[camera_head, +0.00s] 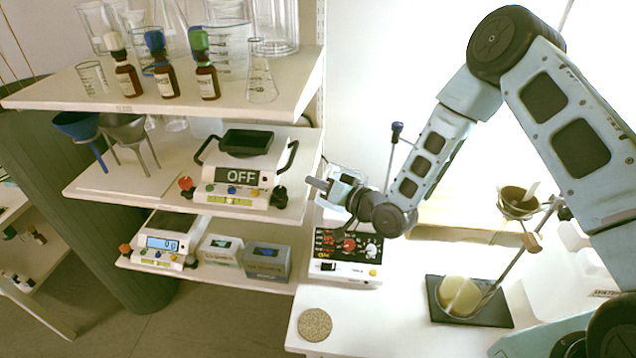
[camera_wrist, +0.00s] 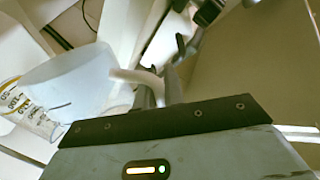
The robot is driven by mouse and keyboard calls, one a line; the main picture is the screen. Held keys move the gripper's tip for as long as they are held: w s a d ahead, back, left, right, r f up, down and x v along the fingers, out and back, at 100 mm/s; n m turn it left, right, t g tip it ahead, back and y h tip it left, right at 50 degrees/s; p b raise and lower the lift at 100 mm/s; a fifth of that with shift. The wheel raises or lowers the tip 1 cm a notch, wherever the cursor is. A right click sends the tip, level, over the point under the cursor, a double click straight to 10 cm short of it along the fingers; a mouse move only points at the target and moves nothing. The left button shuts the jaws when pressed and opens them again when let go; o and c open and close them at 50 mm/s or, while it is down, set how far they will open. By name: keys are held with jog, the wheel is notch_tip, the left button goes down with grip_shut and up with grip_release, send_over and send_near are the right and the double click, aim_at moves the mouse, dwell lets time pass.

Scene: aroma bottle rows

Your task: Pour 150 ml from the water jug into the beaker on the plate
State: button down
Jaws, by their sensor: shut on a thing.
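My gripper (camera_head: 322,184) is in the middle of the head view, above the plate device. In the wrist view, its dark fingers (camera_wrist: 168,88) are shut on the white handle of a pale translucent jug (camera_wrist: 72,78). The jug appears tilted in that view. A clear vessel with yellow graduations (camera_wrist: 16,100), seemingly the beaker, shows beside and partly behind the jug. I cannot tell its fill level or whether water is flowing. The plate device (camera_head: 345,262), with red and black knobs, stands at the bench's left edge. In the head view my gripper and wrist hide much of what stands above it.
Shelves at left hold a scale reading OFF (camera_head: 240,178), a lit lower scale (camera_head: 165,243), brown bottles (camera_head: 207,82) and glassware. A cork disc (camera_head: 315,324) lies on the bench front. A funnel stand (camera_head: 515,205) over a round-bottomed vessel (camera_head: 458,296) stands at right.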

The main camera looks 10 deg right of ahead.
jog(key=shift+w+d+r, duration=0.1)
jog(key=shift+w+r, duration=0.05)
jog(key=shift+f, duration=0.2)
dwell(0.3)
jog(key=shift+r+b, duration=0.15)
jog(key=shift+b, duration=0.15)
dwell(0.5)
dwell(0.7)
jog(key=s+a+f+n+b, duration=0.1)
jog(key=n+b, duration=0.1)
jog(key=b, duration=0.1)
jog(key=shift+s+a, duration=0.3)
jog(key=shift+s, duration=0.05)
